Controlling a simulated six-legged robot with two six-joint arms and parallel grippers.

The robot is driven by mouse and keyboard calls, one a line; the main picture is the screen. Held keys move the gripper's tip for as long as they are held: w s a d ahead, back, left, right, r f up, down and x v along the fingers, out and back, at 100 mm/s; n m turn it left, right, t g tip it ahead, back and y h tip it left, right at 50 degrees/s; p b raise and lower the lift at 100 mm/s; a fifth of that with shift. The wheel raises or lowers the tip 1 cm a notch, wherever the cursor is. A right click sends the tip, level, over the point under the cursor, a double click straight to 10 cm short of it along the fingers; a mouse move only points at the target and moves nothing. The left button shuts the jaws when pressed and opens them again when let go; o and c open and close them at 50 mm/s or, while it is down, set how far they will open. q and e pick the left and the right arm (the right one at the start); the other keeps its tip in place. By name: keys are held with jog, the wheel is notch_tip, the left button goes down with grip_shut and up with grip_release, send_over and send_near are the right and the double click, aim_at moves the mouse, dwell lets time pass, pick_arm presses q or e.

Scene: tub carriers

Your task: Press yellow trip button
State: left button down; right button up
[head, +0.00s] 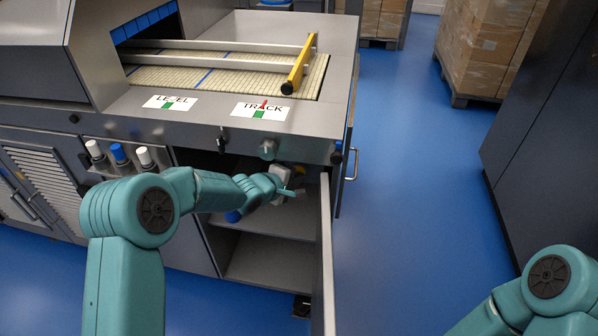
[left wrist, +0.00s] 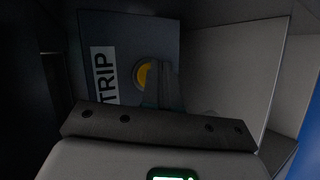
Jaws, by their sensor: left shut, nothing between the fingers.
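The yellow trip button (left wrist: 140,76) shows in the left wrist view, round, on a dark panel (left wrist: 150,32) beside a white label reading TRIP (left wrist: 103,75). My left gripper (left wrist: 166,72) is shut and empty, and its fingers cover the right part of the button. I cannot tell whether the fingertips touch it.
The open cabinet door (head: 326,250) stands just right of my left gripper. A shelf (head: 270,222) lies below it. A knob (head: 268,149) sits on the front edge above. A pale panel (left wrist: 232,75) borders the button's panel. The blue floor to the right is clear.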

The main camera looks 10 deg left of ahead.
pick_arm(q)
jog(key=shift+s, duration=0.55)
jog(key=s+b, duration=0.3)
jog(key=s, duration=0.2)
jog(key=shift+s, duration=0.4)
dwell(0.4)
